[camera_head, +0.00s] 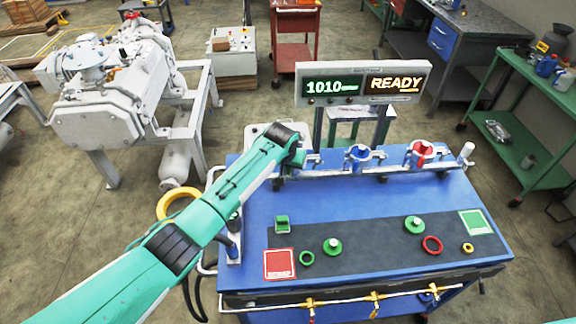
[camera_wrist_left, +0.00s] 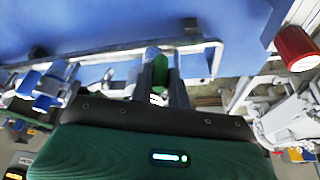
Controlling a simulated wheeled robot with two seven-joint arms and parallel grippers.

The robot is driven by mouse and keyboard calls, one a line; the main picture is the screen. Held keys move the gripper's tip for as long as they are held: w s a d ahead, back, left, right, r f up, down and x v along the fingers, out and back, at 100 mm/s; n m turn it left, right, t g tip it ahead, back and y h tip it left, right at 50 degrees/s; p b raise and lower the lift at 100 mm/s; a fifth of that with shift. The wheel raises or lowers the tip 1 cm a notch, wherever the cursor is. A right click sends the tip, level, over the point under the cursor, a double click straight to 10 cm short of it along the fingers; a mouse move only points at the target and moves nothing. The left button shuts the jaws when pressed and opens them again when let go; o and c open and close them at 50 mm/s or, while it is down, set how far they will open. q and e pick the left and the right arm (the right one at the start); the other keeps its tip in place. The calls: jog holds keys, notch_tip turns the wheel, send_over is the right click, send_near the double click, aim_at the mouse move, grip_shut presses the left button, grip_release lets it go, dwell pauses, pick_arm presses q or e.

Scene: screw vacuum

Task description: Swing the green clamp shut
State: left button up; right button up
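My left gripper (camera_wrist_left: 160,82) is over the left end of the pipe line at the back of the blue bench. In the left wrist view its two fingers stand close on either side of a green part (camera_wrist_left: 158,90), which looks like the green clamp. I cannot tell whether both fingers touch it. In the head view my left wrist hides the green clamp, so its swing angle does not show. My right gripper is not in view.
A blue clamp (camera_head: 360,153) and a red clamp (camera_head: 421,152) sit along the same pipe to the right. A display (camera_head: 362,85) reading "1010" and "READY" stands behind. The blue bench top (camera_head: 330,196) before the pipe is clear; its dark front panel (camera_head: 375,250) holds loose rings and green knobs.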

pick_arm(q)
jog(key=o, duration=0.4)
jog(key=shift+w+d+r, duration=0.1)
jog(key=shift+w+r, duration=0.1)
jog(key=shift+r, duration=0.15)
jog(key=shift+c, duration=0.2)
jog(key=shift+f, duration=0.15)
jog(key=shift+f, duration=0.1)
jog(key=b+v, duration=0.3)
jog(key=v, duration=1)
jog(key=shift+s+r, duration=0.2)
jog(key=shift+r, duration=0.2)
jog(key=shift+s+f, duration=0.1)
